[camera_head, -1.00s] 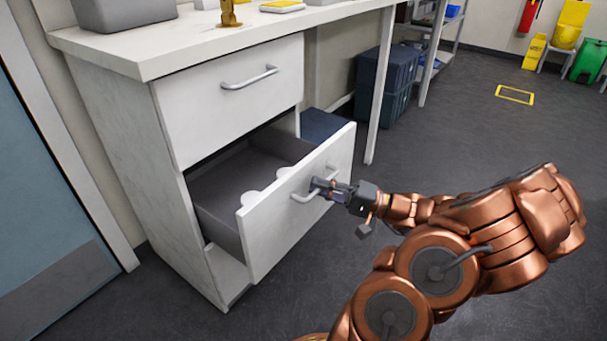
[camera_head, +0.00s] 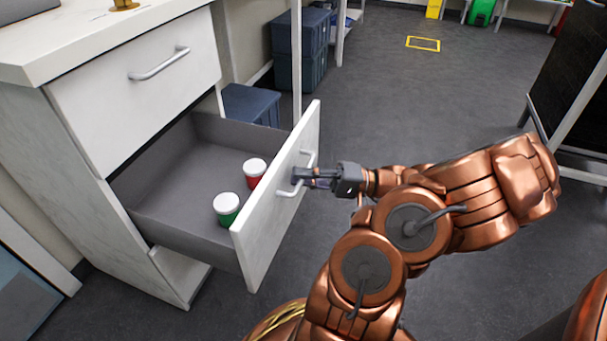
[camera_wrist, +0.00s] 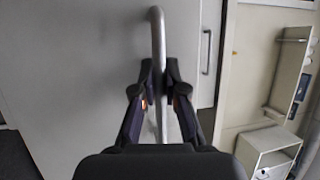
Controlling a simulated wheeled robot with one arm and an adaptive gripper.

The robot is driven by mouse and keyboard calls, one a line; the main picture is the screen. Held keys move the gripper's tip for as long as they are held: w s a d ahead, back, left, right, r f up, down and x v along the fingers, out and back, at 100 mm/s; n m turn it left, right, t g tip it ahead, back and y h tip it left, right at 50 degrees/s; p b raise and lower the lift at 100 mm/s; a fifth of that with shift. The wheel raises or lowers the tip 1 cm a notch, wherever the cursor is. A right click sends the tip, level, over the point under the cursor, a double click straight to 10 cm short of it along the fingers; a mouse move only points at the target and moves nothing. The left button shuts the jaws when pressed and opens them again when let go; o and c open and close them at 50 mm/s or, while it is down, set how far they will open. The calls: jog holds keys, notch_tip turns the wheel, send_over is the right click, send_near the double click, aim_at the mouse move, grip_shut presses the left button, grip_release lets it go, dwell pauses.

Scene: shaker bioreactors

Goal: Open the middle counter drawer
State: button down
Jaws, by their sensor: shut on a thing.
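The counter drawer (camera_head: 268,215) is pulled well out below a closed upper drawer (camera_head: 140,95). Its grey inside shows, with a red jar (camera_head: 254,174) and a green jar (camera_head: 227,209), both white-lidded, standing near the front panel. My gripper (camera_head: 300,178) is at the outer side of the front panel, shut on the drawer's bar handle (camera_head: 289,191). In the wrist view, the two fingers (camera_wrist: 160,95) close around the handle bar (camera_wrist: 158,40). The part of the handle between the fingers is partly hidden.
The white countertop (camera_head: 90,42) is above the drawers. Dark blue bins (camera_head: 301,50) and a lower blue box (camera_head: 250,103) stand behind. A dark board on a frame (camera_head: 575,80) is at the right. The grey floor (camera_head: 410,110) beyond my arm is mostly clear.

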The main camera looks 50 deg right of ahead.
jog(key=c, duration=1.2)
grip_release()
jog(key=v, duration=1.2)
